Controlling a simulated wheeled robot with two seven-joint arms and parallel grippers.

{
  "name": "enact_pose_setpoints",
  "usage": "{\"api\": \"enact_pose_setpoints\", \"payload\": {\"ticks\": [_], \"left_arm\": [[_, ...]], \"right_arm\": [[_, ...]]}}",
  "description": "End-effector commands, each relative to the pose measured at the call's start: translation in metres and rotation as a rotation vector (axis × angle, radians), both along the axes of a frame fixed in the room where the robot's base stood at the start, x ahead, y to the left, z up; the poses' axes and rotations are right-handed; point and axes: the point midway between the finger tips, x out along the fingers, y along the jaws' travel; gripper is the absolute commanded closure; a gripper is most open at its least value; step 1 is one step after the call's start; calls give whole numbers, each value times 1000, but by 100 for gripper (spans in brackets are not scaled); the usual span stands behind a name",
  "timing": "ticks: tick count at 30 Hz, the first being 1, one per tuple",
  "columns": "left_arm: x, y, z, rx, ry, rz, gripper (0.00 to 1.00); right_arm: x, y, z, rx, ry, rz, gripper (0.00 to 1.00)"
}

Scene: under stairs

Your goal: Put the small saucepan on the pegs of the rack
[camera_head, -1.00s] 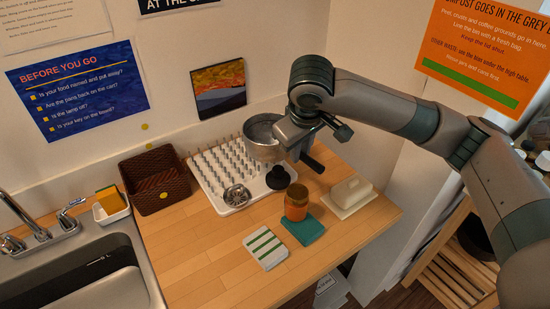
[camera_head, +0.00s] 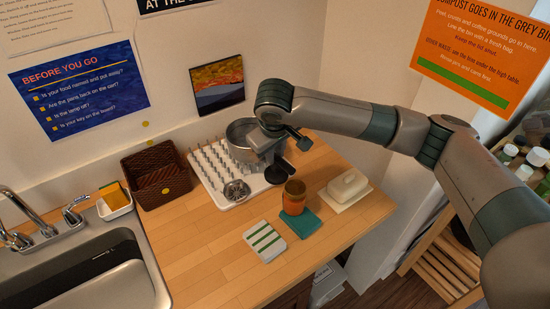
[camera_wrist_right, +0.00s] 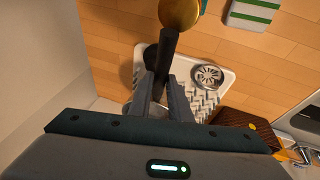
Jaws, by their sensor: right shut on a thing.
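The small saucepan (camera_head: 241,132) is grey metal with a dark handle and appears upright over the back right part of the rack. The rack (camera_head: 231,203) is a white board with rows of upright pegs; its edge also shows in the wrist view (camera_wrist_right: 226,82). My right gripper (camera_head: 277,152) is shut on the saucepan's dark handle (camera_wrist_right: 168,48). In the wrist view, the fingers (camera_wrist_right: 162,92) sit on either side of the handle. I cannot tell whether the pan's base touches the pegs. My left gripper is not in view.
A metal strainer (camera_head: 236,190) and a black object (camera_head: 274,176) sit at the rack's front. A brown basket (camera_head: 158,176) stands left.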

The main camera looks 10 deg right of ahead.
Motion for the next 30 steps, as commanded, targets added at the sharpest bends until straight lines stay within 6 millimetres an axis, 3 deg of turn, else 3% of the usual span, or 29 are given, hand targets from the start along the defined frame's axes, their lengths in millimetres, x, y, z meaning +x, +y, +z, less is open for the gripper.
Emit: {"api": "enact_pose_setpoints", "payload": {"ticks": [7,19,20,21,30], "left_arm": [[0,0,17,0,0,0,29],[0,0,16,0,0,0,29],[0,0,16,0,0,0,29],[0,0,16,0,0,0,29],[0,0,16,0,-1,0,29]], "right_arm": [[0,0,-23,1,-1,-1,100],[0,0,-27,1,-2,0,100],[0,0,-28,0,0,0,76],[0,0,-28,0,0,0,66],[0,0,-28,0,0,0,64]]}}
